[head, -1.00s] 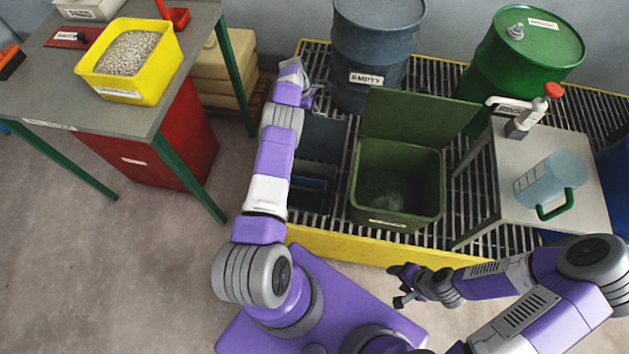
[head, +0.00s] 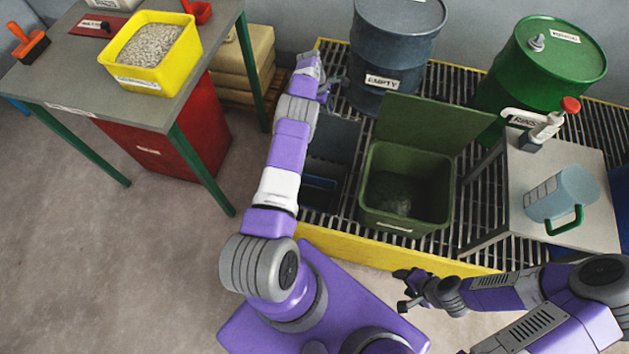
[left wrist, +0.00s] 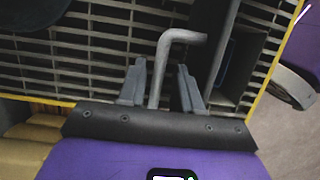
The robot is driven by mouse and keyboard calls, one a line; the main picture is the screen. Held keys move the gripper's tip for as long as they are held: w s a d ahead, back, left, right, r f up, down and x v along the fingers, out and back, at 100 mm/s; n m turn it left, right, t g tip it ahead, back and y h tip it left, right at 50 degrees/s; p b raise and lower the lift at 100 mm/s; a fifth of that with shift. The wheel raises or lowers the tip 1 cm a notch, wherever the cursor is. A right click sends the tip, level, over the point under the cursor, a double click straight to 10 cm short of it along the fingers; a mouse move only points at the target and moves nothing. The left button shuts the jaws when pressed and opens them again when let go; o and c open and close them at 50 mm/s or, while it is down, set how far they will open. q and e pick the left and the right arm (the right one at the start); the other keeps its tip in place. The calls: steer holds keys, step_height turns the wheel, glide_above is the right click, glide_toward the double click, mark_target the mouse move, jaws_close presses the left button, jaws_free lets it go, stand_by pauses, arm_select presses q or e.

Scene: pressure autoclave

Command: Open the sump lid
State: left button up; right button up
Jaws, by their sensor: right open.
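The sump is a dark box set in the grating, left of the green bin, with some blue showing inside (head: 320,183). A dark grey panel that looks like its lid (head: 334,138) stands raised at its back, partly hidden by my left arm. My left gripper (head: 325,86) is at the panel's far left; its fingers are small there. In the left wrist view, a grey bent bar handle (left wrist: 182,37) passes between the left gripper's fingers (left wrist: 160,88), with a gap on both sides. My right gripper (head: 402,289) is open and empty in front of the yellow edge.
A green bin (head: 440,190) with its lid up stands right of the sump. A blue drum (head: 395,45) and a green drum (head: 560,65) stand behind. A side table (head: 520,190) holds a jug (head: 562,192) and a bottle. Bare floor (head: 120,260) lies left.

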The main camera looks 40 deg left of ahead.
arm_select(q)
steer(key=shift+r+p, duration=1.6)
steer(key=shift+r, duration=2.2)
